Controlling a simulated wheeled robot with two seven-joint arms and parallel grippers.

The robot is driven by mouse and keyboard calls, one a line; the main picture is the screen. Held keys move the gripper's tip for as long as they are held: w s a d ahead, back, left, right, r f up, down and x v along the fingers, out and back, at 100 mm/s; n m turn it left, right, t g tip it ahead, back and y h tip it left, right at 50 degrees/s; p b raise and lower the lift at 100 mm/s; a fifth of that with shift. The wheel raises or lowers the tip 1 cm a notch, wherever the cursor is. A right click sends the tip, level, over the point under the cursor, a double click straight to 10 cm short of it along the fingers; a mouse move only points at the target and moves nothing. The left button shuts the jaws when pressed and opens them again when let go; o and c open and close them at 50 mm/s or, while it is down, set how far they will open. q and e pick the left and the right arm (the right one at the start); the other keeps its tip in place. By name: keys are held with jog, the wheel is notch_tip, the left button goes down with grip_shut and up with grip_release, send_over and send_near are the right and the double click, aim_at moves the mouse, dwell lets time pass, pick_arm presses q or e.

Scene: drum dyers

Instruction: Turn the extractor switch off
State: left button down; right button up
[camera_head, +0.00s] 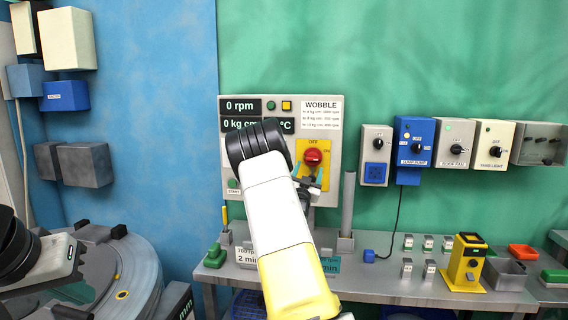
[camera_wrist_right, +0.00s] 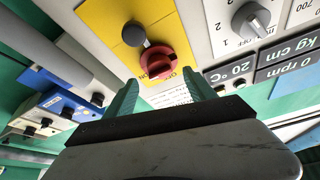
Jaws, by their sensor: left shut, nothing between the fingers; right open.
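The extractor switch (camera_head: 313,157) is a red rotary knob on a yellow plate (camera_head: 327,180) on the grey control panel, with OFF printed above it. In the right wrist view the red knob (camera_wrist_right: 150,62) lies just beyond the fingertips, roughly between them. My right gripper (camera_head: 312,177) is open and empty just below the knob; its green fingers (camera_wrist_right: 163,92) stand apart and do not visibly hold anything. I cannot tell the knob's exact setting. My left gripper (camera_head: 73,260) is shut and empty at the far left, over the round drum, far from the panel.
A grey round button (camera_wrist_right: 133,34) sits on the yellow plate beside the knob. Several switch boxes, including a blue pump box (camera_head: 414,143), hang to the right. A grey bench (camera_head: 400,282) with a yellow device (camera_head: 466,262) runs below. My right arm covers part of the panel.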

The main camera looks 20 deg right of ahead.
aim_at(312, 160)
jog(key=shift+x, duration=2.65)
jog(key=c, duration=1.4)
